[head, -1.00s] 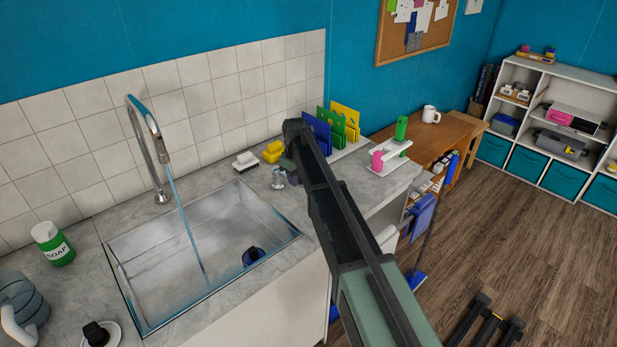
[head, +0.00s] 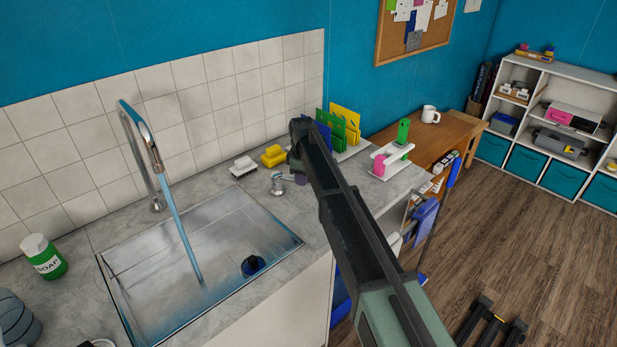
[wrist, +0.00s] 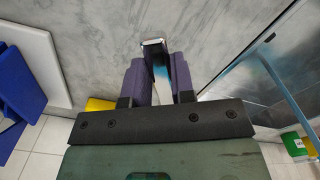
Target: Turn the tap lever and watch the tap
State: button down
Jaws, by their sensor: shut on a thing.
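The curved chrome tap (head: 140,135) stands behind the steel sink (head: 125,285), and a blue-tinted stream of water (head: 183,238) runs from its spout into the basin. The chrome tap lever (head: 277,183) is on the counter to the right of the sink, apart from the spout. My gripper (head: 298,178) is at the lever, its fingers partly hidden by my arm in the head view. In the wrist view, my gripper's purple fingers (wrist: 157,75) are shut on the lever (wrist: 154,46), with its tip showing between them.
A white brush (head: 243,166) and yellow sponge (head: 273,155) lie behind the lever. Upright coloured boards (head: 340,128) stand behind my gripper. A dark blue plug (head: 253,265) sits in the basin.

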jog(key=c, duration=1)
grip_release()
jog(key=shift+o, duration=0.2)
jog(key=shift+r, duration=0.1)
notch_tip(320, 180, up, 11)
jog(key=p, duration=1)
jog(key=shift+f+p, duration=0.2)
jog(key=shift+p, duration=0.2)
